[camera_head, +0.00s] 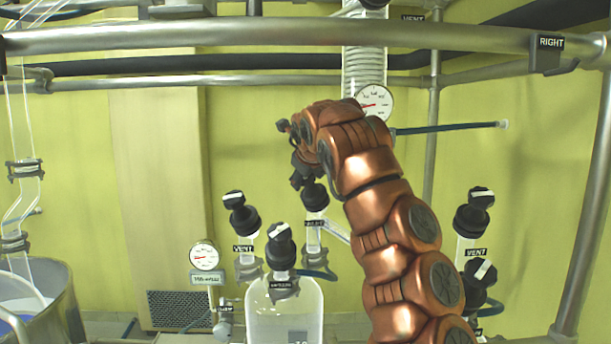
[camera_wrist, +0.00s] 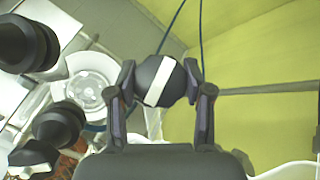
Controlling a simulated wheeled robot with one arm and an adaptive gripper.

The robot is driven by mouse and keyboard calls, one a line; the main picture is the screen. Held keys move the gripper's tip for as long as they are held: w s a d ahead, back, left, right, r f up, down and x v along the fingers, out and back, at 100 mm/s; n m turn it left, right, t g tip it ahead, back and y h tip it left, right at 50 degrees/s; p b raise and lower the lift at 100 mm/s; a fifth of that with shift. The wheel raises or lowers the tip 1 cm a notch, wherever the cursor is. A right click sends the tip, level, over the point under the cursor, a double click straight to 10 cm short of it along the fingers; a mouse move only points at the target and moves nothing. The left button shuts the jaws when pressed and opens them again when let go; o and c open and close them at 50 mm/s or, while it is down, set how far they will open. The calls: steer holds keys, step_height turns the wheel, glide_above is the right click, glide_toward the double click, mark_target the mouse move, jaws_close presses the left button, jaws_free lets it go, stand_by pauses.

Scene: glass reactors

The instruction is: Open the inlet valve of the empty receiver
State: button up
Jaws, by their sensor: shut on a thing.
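A clear glass receiver (camera_head: 285,318) stands at the bottom centre of the head view and looks empty in the part that shows. Three black valve knobs rise over it, labelled VENT, a blurred middle label, and one that seems to read INLET. My gripper (camera_head: 303,178) is at the rearmost knob (camera_head: 314,196), the one with the INLET-like label (camera_head: 314,223). In the wrist view my gripper (camera_wrist: 160,84) has one finger on each side of this round knob (camera_wrist: 157,80), shut on it. Its white stripe runs nearly upright, slightly tilted.
The vent knob (camera_head: 240,213) and the middle knob (camera_head: 280,246) stand close by. A gauge (camera_head: 204,256) is at left. A metal rail (camera_head: 270,36) crosses above.

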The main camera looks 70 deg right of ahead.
steer(key=shift+r+n+y, duration=0.1)
steer(key=shift+n+y, duration=0.2)
steer(key=shift+n, duration=0.3)
steer(key=o, duration=1.2)
steer(key=shift+c, duration=0.2)
steer(key=v, duration=0.7)
steer(key=shift+s+a, duration=0.15)
steer(key=shift+r, duration=0.1)
